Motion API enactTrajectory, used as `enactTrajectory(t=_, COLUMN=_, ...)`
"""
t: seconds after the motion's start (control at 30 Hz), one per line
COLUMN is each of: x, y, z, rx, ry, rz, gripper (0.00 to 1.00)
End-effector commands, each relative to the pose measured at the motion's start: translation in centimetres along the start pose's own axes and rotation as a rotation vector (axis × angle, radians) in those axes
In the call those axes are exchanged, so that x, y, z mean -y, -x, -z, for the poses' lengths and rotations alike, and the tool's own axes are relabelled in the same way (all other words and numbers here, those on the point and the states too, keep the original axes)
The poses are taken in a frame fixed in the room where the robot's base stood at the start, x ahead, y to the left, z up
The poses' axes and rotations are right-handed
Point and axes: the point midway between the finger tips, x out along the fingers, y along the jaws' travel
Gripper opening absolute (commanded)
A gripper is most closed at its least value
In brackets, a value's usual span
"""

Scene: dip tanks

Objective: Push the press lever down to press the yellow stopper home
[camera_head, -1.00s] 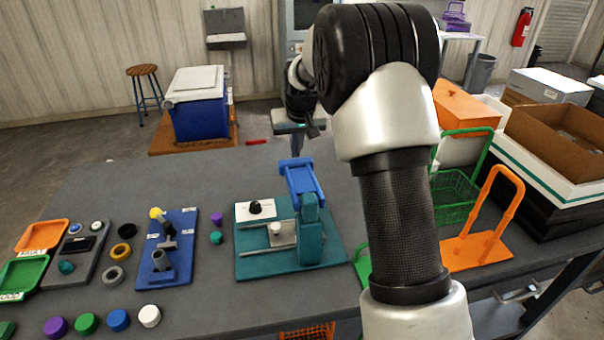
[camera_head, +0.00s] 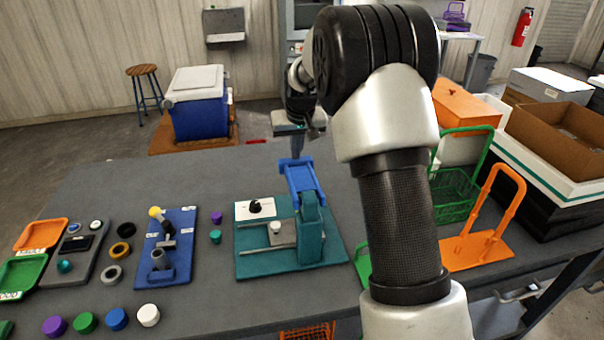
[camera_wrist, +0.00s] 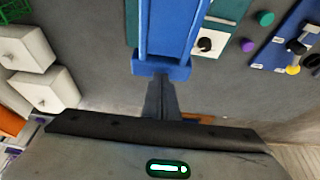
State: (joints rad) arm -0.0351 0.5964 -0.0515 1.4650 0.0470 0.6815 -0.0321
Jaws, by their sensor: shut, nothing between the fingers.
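The press stands on a teal base (camera_head: 262,265) in the middle of the table, with a teal upright (camera_head: 311,228). Its blue lever (camera_head: 304,180) is raised, its far end pointing toward my gripper. In the wrist view the blue lever (camera_wrist: 167,30) ends in a crossbar. My gripper (camera_head: 297,156) is shut and empty, fingers pointing down at the lever's far end. In the wrist view my gripper (camera_wrist: 163,82) meets the crossbar's edge; whether it touches cannot be told. A yellow ball-shaped piece (camera_head: 155,212) tops a part on a blue board. I cannot make out a yellow stopper under the press.
The blue board (camera_head: 181,262) and several loose caps, such as a white cap (camera_head: 149,315), lie left of the press. An orange stand (camera_head: 478,250) and a green basket (camera_head: 455,195) are at right. The table's back left is clear.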

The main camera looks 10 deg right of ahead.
Motion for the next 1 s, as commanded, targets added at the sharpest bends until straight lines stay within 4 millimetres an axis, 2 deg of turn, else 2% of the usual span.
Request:
enactTrajectory(t=0.7, x=0.0, y=-2.5, z=-1.1, rx=0.0, ry=0.0, rz=0.0, gripper=0.0)
enactTrajectory(t=1.0, x=0.0, y=-2.8, z=-1.2, rx=0.0, ry=0.0, rz=0.0, gripper=0.0)
